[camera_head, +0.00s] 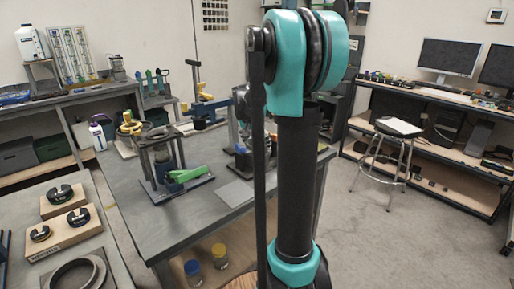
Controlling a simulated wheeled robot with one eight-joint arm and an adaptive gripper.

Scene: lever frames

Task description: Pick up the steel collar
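A thick grey metal ring (75,276), which looks like the steel collar, lies flat on the grey bench at the lower left. Its near edge is cut off by the picture's bottom. Another dark ring-topped stand (160,155) with a green part (187,174) is on the middle table; I cannot tell whether it includes a collar. My arm, with teal joints and a dark link, stands upright across the middle of the view and hides part of the middle table. I cannot make out my gripper.
Wooden blocks (64,237) with black slotted weights sit behind the ring on the left bench (112,262). The middle table (165,222) holds a flat grey plate (235,193) and yellow and blue fixtures. A stool (388,160) stands at right; floor there is mostly clear.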

